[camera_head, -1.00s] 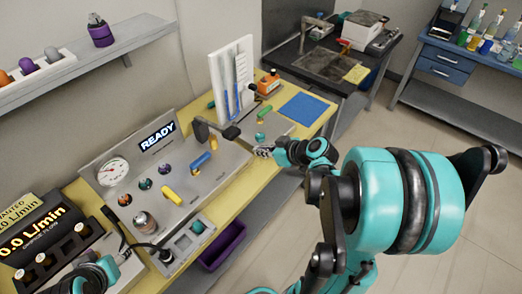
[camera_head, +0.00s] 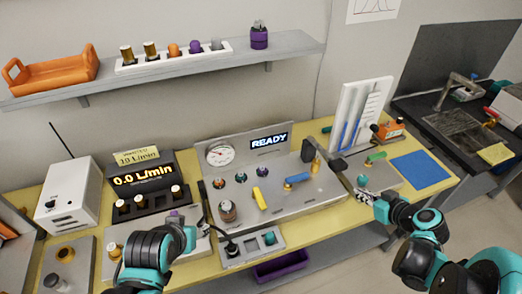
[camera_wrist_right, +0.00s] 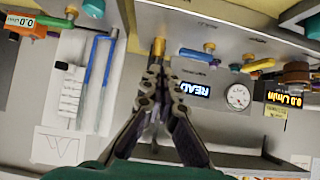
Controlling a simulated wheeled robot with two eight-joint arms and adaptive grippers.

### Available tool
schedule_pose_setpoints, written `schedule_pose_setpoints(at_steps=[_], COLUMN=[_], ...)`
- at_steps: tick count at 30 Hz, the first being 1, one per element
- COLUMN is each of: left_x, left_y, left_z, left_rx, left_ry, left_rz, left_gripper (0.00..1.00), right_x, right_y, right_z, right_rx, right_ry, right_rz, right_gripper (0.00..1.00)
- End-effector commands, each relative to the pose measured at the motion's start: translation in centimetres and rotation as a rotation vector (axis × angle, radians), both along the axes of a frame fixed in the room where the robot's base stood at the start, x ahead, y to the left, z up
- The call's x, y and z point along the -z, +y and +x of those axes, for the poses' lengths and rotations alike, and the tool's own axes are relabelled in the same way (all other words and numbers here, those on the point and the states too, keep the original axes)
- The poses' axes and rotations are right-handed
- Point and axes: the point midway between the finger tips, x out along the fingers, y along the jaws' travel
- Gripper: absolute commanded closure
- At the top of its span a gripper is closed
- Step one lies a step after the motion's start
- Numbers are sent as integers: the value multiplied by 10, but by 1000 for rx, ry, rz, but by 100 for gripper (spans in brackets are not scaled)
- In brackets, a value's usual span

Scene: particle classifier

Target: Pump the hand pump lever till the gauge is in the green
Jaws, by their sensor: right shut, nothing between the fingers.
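The gauge (camera_head: 220,154) is a white round dial at the left of the sloped grey panel (camera_head: 275,212). It also shows in the right wrist view (camera_wrist_right: 238,96). Its needle and colour bands are too small to read. What looks like the pump lever is a dark arm with a black end block (camera_head: 337,163) at the panel's right end, by a brass part (camera_wrist_right: 158,47). My right gripper (camera_head: 364,195) is shut and empty, to the right of and in front of the lever, apart from it. My left gripper is by the left tray; its fingers are unclear.
A READY screen (camera_head: 269,142), a blue handle (camera_head: 297,179) and a yellow handle (camera_head: 260,198) are on the panel. A flow display (camera_head: 142,181) stands to the left. A blue mat (camera_head: 421,167) lies clear at right.

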Motion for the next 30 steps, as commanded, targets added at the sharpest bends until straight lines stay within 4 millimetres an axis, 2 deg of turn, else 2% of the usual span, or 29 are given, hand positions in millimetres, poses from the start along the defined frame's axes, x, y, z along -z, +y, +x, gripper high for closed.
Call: schedule_pose_setpoints(at_steps=[5,8,15,18,21,25,30], left_x=[-4,-18,-67,-82,-92,-96,-94], left_y=[0,0,0,0,0,0,0], left_z=[0,0,0,0,0,0,0], left_rx=[0,0,0,0,0,0,0], left_ry=[0,0,0,0,0,0,0], left_rz=[0,0,0,0,0,0,0], left_gripper=[50,50,50,50,50,50,50], right_x=[-5,-22,-100,-131,-152,-165,-165], right_y=[0,2,14,20,25,27,27], right_z=[3,14,54,65,71,75,75], right_rx=[-3,-13,-29,-26,-18,-10,-7], right_ry=[10,53,233,293,335,360,363], right_rz=[-1,-7,-56,-85,-107,-123,-124], right_gripper=[100,100,100,100,100,100,100])
